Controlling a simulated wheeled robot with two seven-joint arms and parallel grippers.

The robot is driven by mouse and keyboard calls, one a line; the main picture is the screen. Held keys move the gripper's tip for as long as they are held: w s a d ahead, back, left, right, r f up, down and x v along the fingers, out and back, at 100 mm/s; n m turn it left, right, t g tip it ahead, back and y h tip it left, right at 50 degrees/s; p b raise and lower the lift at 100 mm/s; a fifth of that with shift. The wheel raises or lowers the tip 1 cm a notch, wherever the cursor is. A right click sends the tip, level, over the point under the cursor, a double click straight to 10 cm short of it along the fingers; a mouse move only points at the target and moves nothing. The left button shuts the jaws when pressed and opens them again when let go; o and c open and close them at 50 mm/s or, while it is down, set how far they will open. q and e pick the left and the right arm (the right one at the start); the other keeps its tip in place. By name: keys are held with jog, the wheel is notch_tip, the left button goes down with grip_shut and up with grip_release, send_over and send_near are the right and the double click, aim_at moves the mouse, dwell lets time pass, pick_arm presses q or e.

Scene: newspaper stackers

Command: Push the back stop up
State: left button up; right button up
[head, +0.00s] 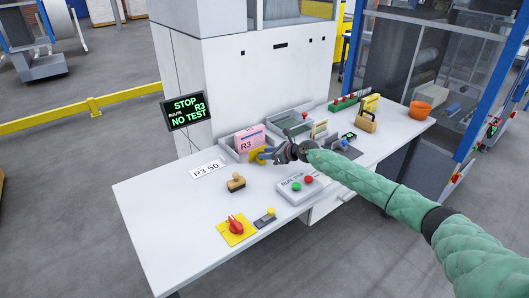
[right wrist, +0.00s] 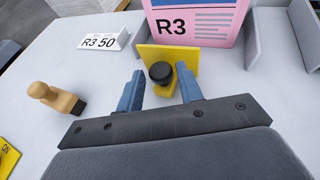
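The back stop (right wrist: 187,55) is an upright yellow plate with a black knob (right wrist: 161,72) on its near side. It stands in front of a pink R3 stack (right wrist: 195,22) and is small and partly hidden by my gripper in the head view (head: 257,154). My right gripper (right wrist: 160,74) is open, its two blue fingers pointing at the plate, one on each side of the knob. A gap shows between each finger and the knob. My left gripper is not in view.
Grey tray walls (right wrist: 258,40) stand right of the pink stack. An R3 50 sign (head: 208,170), a wooden stamp (head: 236,182), a red rotary switch (head: 236,226) and a button box (head: 302,188) sit on the white table (head: 165,215). The table's left front is mostly clear.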

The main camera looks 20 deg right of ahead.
aim_at(259, 148)
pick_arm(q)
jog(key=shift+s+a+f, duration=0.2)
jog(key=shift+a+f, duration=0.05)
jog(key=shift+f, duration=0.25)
pick_arm(e)
jog(key=shift+w+a+f, duration=0.3)
jog(key=shift+w+a, duration=0.05)
jog(key=shift+w, duration=0.1)
grip_shut()
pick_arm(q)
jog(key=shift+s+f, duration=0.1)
pick_arm(e)
jog(key=w+b, duration=0.1)
jog(key=w+a+b, duration=0.1)
jog(key=w+b, duration=0.1)
jog(key=w, duration=0.1)
jog(key=shift+a, duration=0.25)
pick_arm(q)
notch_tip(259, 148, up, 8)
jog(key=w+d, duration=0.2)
pick_arm(e)
jog(key=shift+w, duration=0.25)
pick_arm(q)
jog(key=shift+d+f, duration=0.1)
pick_arm(e)
grip_release()
